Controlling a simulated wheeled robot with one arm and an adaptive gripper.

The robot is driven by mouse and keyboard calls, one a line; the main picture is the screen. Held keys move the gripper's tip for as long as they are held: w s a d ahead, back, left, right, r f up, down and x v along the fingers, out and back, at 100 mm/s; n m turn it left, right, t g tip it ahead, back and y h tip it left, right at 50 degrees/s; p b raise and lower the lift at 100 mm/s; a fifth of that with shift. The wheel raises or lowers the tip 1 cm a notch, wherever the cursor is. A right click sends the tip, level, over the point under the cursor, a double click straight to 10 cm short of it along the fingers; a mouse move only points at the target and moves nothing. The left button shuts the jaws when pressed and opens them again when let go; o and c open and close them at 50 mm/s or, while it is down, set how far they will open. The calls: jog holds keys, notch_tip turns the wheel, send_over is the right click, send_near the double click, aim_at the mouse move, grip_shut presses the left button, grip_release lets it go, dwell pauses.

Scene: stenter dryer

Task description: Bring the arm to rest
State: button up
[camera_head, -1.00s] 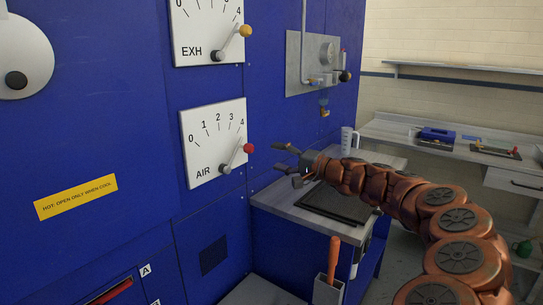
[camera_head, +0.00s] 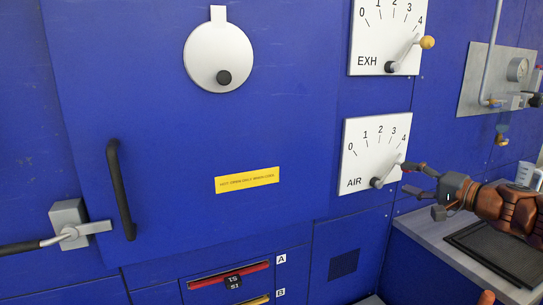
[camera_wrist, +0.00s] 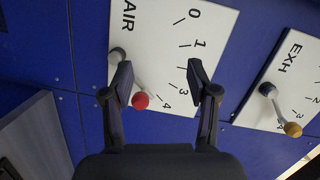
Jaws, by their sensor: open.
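My gripper (camera_head: 411,181) is open and empty in the head view, just to the right of the AIR dial. In the wrist view my gripper (camera_wrist: 164,90) has its two fingers apart, with the AIR lever's red knob (camera_wrist: 140,100) showing between them; I cannot tell whether they touch it. The AIR dial (camera_head: 366,140) is a white plate marked 0 to 4. Its lever (camera_head: 388,174) points up and right, near the 4; a fingertip hides part of its knob in the head view. My arm extends from the right edge.
The EXH dial (camera_head: 380,25) is above, its yellow-knobbed lever (camera_head: 428,42) near 4. The blue panel has a black door handle (camera_head: 120,190), a grey latch (camera_head: 75,224) and a yellow label (camera_head: 247,180). A bench (camera_head: 420,228) with a dark tray (camera_head: 500,250) stands below my arm.

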jog(key=s+a+r+n+g+y+p, duration=0.1)
jog(key=s+a+n+g, duration=0.15)
jog(key=a, duration=0.55)
jog(key=s+a+n+g+y+p, duration=0.1)
jog(key=s+a+n+g, duration=0.15)
jog(key=a, duration=0.55)
jog(key=s+a+f+n+g+h+p, duration=0.25)
jog(key=s+a+f+g, duration=0.2)
jog(key=s+a, duration=0.6)
jog(key=s+f+n+g+h+p, duration=0.2)
jog(key=s+f+g+h, duration=0.3)
jog(key=s, duration=0.8)
jog(key=s+d+f+g+h+p, duration=0.1)
jog(key=s+d+f+h+p, duration=0.1)
jog(key=s+d, duration=0.6)
jog(key=s+f+h, duration=0.1)
jog(key=s+f, duration=0.1)
jog(key=s, duration=0.2)
jog(key=shift+s+d+f+m+h, duration=0.25)
jog(key=shift+d+f+m+h, duration=0.1)
jog(key=shift+d+f, duration=0.05)
jog(key=shift+g, duration=0.25)
jog(key=shift+c, duration=0.3)
